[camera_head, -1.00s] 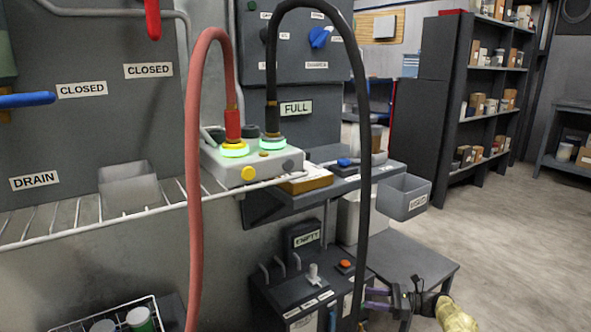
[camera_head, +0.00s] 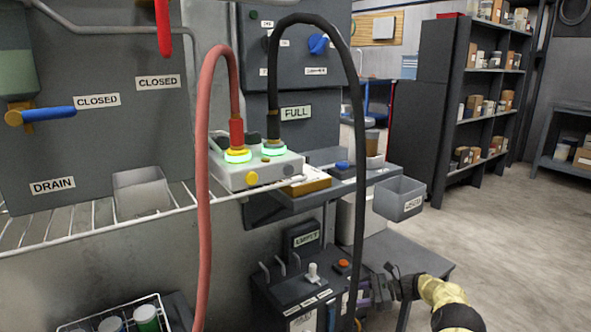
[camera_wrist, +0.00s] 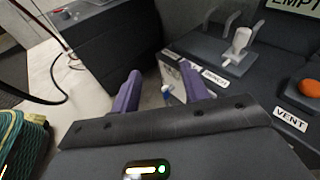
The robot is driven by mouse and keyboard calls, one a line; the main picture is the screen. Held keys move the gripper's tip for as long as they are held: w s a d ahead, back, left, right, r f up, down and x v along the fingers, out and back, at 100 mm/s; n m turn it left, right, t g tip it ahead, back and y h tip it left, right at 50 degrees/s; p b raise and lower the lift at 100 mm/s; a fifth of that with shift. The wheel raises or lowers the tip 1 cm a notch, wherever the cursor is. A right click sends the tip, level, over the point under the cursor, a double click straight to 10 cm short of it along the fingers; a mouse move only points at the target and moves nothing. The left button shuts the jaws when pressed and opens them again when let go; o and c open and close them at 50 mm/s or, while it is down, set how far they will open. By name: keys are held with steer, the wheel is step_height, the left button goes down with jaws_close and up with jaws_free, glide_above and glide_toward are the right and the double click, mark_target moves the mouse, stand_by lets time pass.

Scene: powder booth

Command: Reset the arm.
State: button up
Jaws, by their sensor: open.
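My gripper (camera_head: 372,292) is at the lower right of the head view, at the end of my arm in a pale yellow sleeve. It is beside the dark box (camera_head: 292,287) with switches, under the EMPTY sign. In the wrist view, its two purple fingers (camera_wrist: 163,92) stand apart with nothing between them. A white lever switch (camera_wrist: 238,45) and an orange button (camera_wrist: 310,87) labelled VENT are to the right of the fingers, on the box top. They do not appear to touch the fingers.
A red hose (camera_head: 204,190) and a black hose (camera_head: 357,160) hang from a light grey unit (camera_head: 268,171) on the wire shelf (camera_head: 90,228). A grey bin (camera_head: 399,198) hangs above a low dark table (camera_head: 410,256). Open floor lies to the right.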

steer(key=s+a+r+n+g+h+p, duration=0.2)
steer(key=s+a+r+n+h+p, duration=0.4)
steer(key=s+r, duration=0.4)
steer(key=s+d+r+n+t+h+p, duration=0.3)
steer(key=s+r+n, duration=0.35)
steer(key=s, duration=0.65)
steer(key=s+r+n+h+p, duration=0.4)
steer(key=s+r+n+h, duration=0.25)
steer(key=s, duration=0.75)
step_height(320, 180, up, 38)
steer(key=p, duration=3.7)
steer(key=shift+w+m+y, duration=0.35)
steer(key=shift+w+m, duration=0.05)
